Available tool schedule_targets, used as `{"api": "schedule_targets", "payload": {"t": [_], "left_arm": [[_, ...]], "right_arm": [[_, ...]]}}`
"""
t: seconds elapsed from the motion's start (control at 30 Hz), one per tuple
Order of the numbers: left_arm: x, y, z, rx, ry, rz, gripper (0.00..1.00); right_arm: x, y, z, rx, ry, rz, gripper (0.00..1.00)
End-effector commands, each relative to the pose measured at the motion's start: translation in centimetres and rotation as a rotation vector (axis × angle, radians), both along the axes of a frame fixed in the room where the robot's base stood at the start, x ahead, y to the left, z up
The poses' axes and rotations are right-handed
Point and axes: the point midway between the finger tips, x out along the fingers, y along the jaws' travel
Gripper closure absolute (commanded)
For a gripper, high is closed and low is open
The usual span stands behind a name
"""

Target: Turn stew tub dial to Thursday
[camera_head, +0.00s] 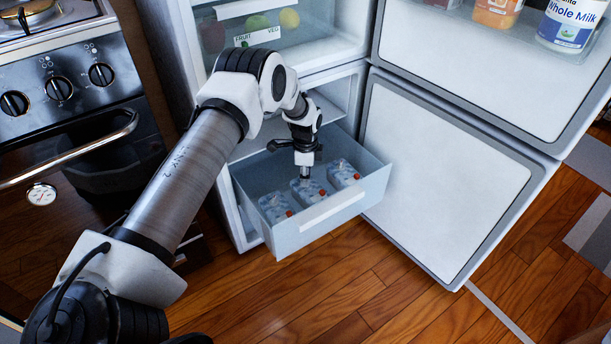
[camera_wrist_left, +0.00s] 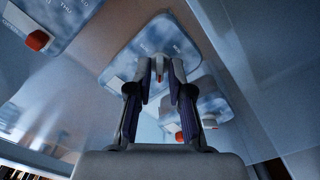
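Three frosty blue tubs sit in the open freezer drawer (camera_head: 336,207): a near-left tub (camera_head: 272,209), a middle tub (camera_head: 300,195) and a far-right tub (camera_head: 343,171). Each has a small orange-red dial. Their names are too small to read, so I cannot tell which is stew. My left gripper (camera_head: 305,174) points down over the middle tub. Contact with the dial is unclear. Lettering shows beside another dial (camera_wrist_left: 37,40). My right gripper is out of view.
The drawer walls stand close around the tubs. The open freezer door (camera_head: 440,180) is right of the drawer, below the open fridge door (camera_head: 470,62). The stove (camera_head: 75,130) stands at the left. Wooden floor (camera_head: 350,285) in front is clear.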

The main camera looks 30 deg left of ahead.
Motion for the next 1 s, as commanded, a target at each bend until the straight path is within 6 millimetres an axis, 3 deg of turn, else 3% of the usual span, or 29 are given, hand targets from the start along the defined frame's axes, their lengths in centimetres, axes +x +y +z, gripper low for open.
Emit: {"api": "schedule_targets", "payload": {"t": [0.33, 0.7, 1.0], "left_arm": [[0.0, 0.0, 0.3, 0.000, 0.000, 0.000, 0.67], [0.0, 0.0, 6.7, -0.001, 0.000, 0.000, 0.67], [0.0, 0.0, 7.5, 0.000, 0.001, 0.000, 0.67]], "right_arm": [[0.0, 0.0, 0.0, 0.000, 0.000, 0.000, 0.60], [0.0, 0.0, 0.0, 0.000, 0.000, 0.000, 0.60], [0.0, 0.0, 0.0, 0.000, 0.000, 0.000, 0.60]]}}
